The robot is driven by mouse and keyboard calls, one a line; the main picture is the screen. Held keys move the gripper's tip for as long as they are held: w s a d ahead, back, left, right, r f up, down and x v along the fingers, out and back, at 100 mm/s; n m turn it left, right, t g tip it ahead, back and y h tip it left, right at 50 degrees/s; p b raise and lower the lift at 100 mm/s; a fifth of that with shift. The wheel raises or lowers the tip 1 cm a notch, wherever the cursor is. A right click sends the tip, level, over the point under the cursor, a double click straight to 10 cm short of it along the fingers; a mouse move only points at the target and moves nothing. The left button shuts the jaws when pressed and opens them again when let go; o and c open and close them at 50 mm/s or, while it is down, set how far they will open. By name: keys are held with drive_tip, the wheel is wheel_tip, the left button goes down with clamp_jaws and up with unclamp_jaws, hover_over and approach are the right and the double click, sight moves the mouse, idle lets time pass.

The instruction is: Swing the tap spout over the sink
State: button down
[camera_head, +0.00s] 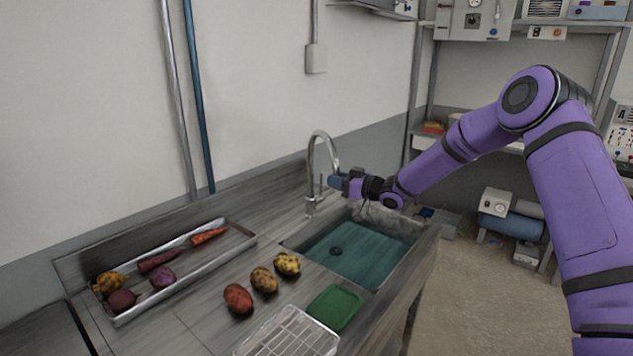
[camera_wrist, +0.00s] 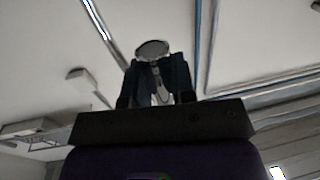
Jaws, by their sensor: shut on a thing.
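The tap (camera_head: 312,190) is a chrome swan-neck at the back of the counter. Its spout curves over to the right, and its end is at my gripper (camera_head: 335,181), above the back left part of the sink. The sink (camera_head: 345,250) is a sunken basin with a teal bottom and a dark drain. My gripper reaches in from the right and is shut on the spout. In the wrist view, the spout (camera_wrist: 153,50) shows as a rounded metal piece between the dark fingers (camera_wrist: 157,85). The exact contact is partly hidden.
A metal tray (camera_head: 190,275) with vegetables lies at the left. Two pipes (camera_head: 190,100) run up the wall. Shelving (camera_head: 520,27) stands behind at the right.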

drive_tip(key=w+d, duration=0.5)
drive_tip(key=d, duration=0.2)
drive_tip(key=shift+w+d, duration=0.25)
drive_tip(key=shift+d, duration=0.1)
drive_tip(key=c, duration=1)
unclamp_jaws()
drive_tip(key=shift+o, duration=0.2)
drive_tip(key=v, duration=1)
drive_tip(key=shift+s+d, duration=0.25)
drive_tip(key=shift+d, duration=0.1)
